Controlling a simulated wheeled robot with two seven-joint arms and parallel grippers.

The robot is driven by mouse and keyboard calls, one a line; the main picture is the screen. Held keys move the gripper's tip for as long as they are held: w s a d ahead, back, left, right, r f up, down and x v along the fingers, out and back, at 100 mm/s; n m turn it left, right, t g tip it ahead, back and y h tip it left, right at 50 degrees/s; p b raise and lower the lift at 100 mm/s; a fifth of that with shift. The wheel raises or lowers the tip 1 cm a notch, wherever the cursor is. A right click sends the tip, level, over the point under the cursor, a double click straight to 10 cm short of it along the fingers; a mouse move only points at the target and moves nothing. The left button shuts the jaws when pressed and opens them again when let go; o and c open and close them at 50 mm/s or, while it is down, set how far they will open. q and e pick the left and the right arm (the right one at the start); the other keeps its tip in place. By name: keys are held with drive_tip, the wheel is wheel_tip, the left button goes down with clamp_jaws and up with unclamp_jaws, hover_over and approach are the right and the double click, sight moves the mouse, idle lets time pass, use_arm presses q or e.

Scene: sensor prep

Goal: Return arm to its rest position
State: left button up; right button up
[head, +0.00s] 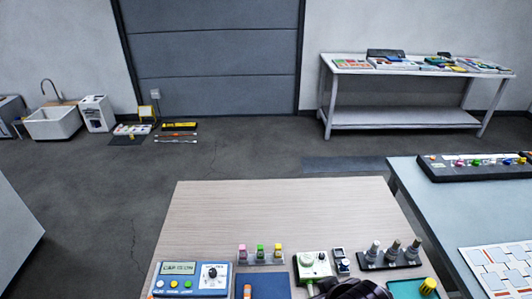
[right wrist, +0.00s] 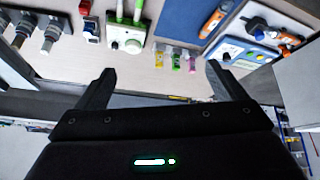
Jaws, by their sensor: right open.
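My right gripper (right wrist: 160,70) is open in the right wrist view, its two dark fingers spread wide with nothing held between them. In the head view a dark part of my right arm (head: 352,290) shows at the bottom edge, over the near side of the wooden table (head: 290,205). It partly hides what lies there. In the right wrist view the tabletop items appear inverted beyond the fingers, and the gripper looks apart from them. My left gripper is not in view.
The table's near side holds a blue meter (head: 190,279), small coloured vials (head: 260,253), a pale green-white device (head: 313,266) and a black rack of probes (head: 390,255). The table's far half is bare. A grey table (head: 420,200) with a black tray (head: 475,168) stands at right.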

drive_tip(key=s+d+f+m+g+h, duration=0.1)
drive_tip(key=s+d+m+g, duration=0.15)
drive_tip(key=s+d, duration=0.5)
wheel_tip(320, 180, down, 35)
drive_tip(key=s+g+b, duration=0.1)
drive_tip(key=s+b, duration=0.1)
drive_tip(key=b, duration=0.1)
drive_tip(key=s+d+f+b, duration=0.1)
drive_tip(key=s+f, duration=0.8)
drive_tip(key=s+d+f+g+b, duration=0.1)
drive_tip(key=s+d+f, duration=0.1)
drive_tip(key=s+f, duration=0.7)
drive_tip(key=shift+s+d+f+h, duration=0.25)
drive_tip(key=shift+d+f+h, duration=0.05)
drive_tip(key=shift+c, duration=0.3)
